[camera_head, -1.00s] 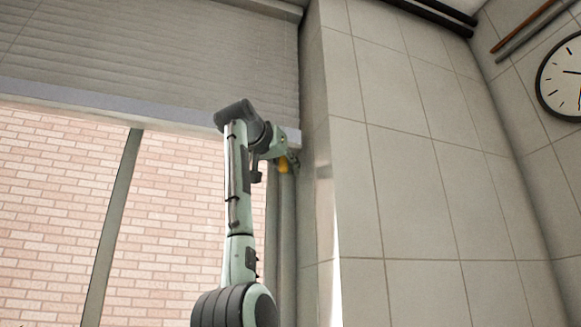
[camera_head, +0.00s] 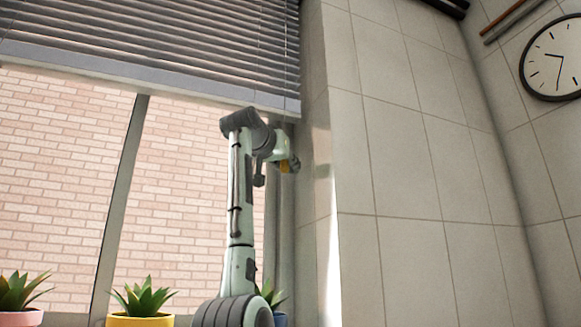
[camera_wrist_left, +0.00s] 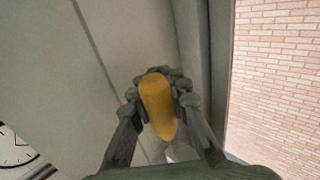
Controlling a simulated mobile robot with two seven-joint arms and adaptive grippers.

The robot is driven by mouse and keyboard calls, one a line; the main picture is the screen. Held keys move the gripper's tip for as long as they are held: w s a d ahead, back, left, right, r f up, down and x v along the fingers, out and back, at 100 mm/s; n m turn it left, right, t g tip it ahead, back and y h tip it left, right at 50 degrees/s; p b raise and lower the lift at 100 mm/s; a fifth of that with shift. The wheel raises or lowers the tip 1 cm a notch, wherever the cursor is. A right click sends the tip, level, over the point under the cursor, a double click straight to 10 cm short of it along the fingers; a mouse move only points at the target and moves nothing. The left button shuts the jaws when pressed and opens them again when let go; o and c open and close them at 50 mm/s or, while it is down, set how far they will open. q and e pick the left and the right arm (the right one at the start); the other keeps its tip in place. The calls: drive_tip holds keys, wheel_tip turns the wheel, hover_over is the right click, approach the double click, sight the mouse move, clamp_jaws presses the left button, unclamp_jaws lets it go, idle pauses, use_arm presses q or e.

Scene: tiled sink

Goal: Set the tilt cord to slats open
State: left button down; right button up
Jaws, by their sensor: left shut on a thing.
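The blind (camera_head: 170,40) hangs at the top left of the head view, and its slats are tilted with dark gaps between them. Its pale bottom rail (camera_head: 150,84) runs above the window. My left gripper (camera_head: 289,165) is at the right end of the blind, just below the rail. It is shut on a yellow tassel (camera_wrist_left: 158,102), the visible end of the tilt cord, which shows between the two fingers in the left wrist view. The cord itself cannot be made out. My right gripper is in neither view.
Potted plants stand along the bottom of the window: one in a pink pot (camera_head: 20,318), one in a yellow pot (camera_head: 140,320), one in a blue pot (camera_head: 280,319) behind my arm. A tiled wall (camera_head: 420,170) is to the right, with a clock (camera_head: 555,58).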

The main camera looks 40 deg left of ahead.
use_arm(q)
drive_tip(key=shift+w+f, duration=0.1)
drive_tip(key=shift+f, duration=0.25)
drive_tip(key=c, duration=1.5)
unclamp_jaws()
drive_tip(key=shift+c, duration=0.2)
drive_tip(key=shift+o, duration=0.3)
drive_tip(key=shift+r, duration=0.1)
drive_tip(key=shift+s, duration=0.2)
drive_tip(key=v, duration=1.2)
drive_tip(key=shift+r, duration=0.1)
